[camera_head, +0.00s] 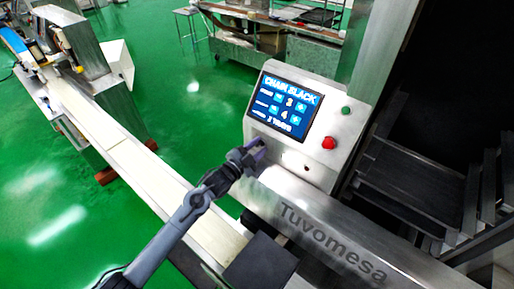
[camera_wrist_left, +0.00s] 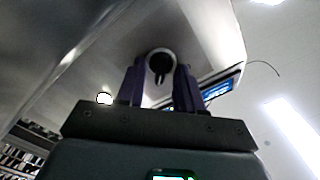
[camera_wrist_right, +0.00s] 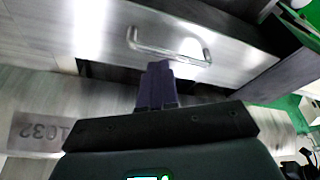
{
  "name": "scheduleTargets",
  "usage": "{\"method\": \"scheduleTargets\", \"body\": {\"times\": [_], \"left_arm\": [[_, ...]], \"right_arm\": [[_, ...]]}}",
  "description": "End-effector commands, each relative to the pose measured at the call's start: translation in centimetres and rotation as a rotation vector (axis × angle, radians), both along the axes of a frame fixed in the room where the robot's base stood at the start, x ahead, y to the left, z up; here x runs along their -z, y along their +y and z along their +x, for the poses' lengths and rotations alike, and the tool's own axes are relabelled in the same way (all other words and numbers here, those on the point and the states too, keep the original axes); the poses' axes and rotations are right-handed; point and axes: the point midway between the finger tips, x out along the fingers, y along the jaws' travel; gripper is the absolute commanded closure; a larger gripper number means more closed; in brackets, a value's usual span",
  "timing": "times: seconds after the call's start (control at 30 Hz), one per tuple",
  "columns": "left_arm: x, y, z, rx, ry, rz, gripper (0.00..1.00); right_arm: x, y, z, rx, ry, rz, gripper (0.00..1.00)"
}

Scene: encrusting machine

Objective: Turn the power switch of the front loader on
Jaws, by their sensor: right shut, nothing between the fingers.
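A round black power switch (camera_wrist_left: 160,64) with a pale ring sits on the metal panel in the left wrist view. My left gripper (camera_wrist_left: 160,76) has its two purple fingers apart, one on each side of the switch; I cannot tell whether they touch it. In the head view my left gripper (camera_head: 256,153) is at the lower left of the control panel (camera_head: 318,155) and hides the switch there. My right gripper (camera_wrist_right: 158,68) is shut and empty in the right wrist view, in front of a metal handle.
The panel carries a lit screen (camera_head: 285,104), a red button (camera_head: 328,143) and a green button (camera_head: 346,110). A metal beam marked Tuvomesa (camera_head: 333,243) runs below it. A pale conveyor (camera_head: 125,152) lies at left. The metal handle (camera_wrist_right: 168,50) is close to my right gripper.

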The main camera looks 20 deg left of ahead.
Motion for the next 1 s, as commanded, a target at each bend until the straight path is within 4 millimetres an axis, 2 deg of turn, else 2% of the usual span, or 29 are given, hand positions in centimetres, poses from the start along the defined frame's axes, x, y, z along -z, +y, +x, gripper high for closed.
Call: {"method": "scheduleTargets", "body": {"times": [0.37,0.47,0.8,1.0], "left_arm": [[0.1,0.3,-0.7,-0.001,0.001,0.000,0.64],[0.1,0.7,-1.8,-0.001,0.002,0.002,0.64],[0.1,2.5,-7.3,0.001,0.002,0.002,0.64],[0.1,3.3,-9.4,0.000,0.001,0.000,0.64]], "right_arm": [[0.0,0.2,0.0,0.005,0.000,0.008,1.00],[0.0,0.2,0.0,0.006,0.000,0.008,1.00],[0.1,0.2,0.0,0.005,0.000,0.008,1.00],[0.2,0.1,0.0,0.002,0.000,0.004,1.00]]}}
